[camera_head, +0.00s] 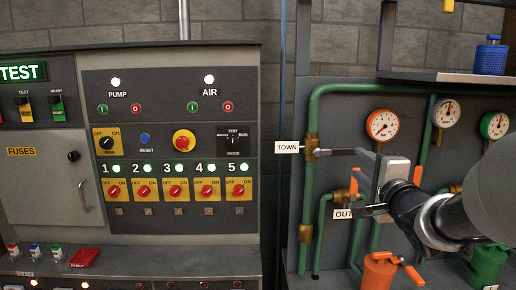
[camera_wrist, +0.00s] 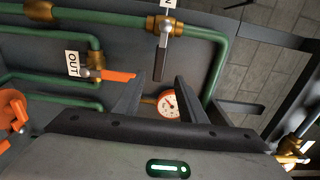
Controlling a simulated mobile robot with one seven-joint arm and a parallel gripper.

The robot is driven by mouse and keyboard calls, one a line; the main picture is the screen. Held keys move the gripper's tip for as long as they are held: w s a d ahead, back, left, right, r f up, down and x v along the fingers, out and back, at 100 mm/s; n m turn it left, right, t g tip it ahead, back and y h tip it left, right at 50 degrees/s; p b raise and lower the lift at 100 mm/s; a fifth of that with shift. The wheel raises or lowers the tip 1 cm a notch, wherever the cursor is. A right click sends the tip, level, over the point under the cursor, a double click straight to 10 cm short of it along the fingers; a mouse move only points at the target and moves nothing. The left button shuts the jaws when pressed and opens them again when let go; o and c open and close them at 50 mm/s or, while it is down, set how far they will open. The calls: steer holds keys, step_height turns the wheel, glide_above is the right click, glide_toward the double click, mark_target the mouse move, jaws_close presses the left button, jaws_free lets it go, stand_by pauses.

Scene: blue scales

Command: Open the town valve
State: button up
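The town valve (camera_head: 312,146) is a brass body on a green vertical pipe beside the white TOWN label (camera_head: 287,147). In the wrist view, the valve (camera_wrist: 163,26) is at the top, with its grey lever (camera_wrist: 161,62) square to the pipe. My gripper (camera_head: 358,166) is to the right of the valve in the head view. In the wrist view, my gripper (camera_wrist: 160,80) is open, and the lever's end shows in the gap between its fingertips. I cannot tell whether the lever is inside the fingers or just beyond them. No contact is clear.
The OUT valve's orange lever (camera_wrist: 118,76) is close to the left finger. Green pipes surround the spot. A control panel (camera_head: 180,150) is at left.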

mark_target(337, 152)
steer(key=w+b, duration=0.2)
steer(key=w, duration=1.3)
steer(key=shift+w+b, duration=0.1)
steer(key=shift+b, duration=0.2)
steer(key=shift+c, duration=0.3)
jaws_close()
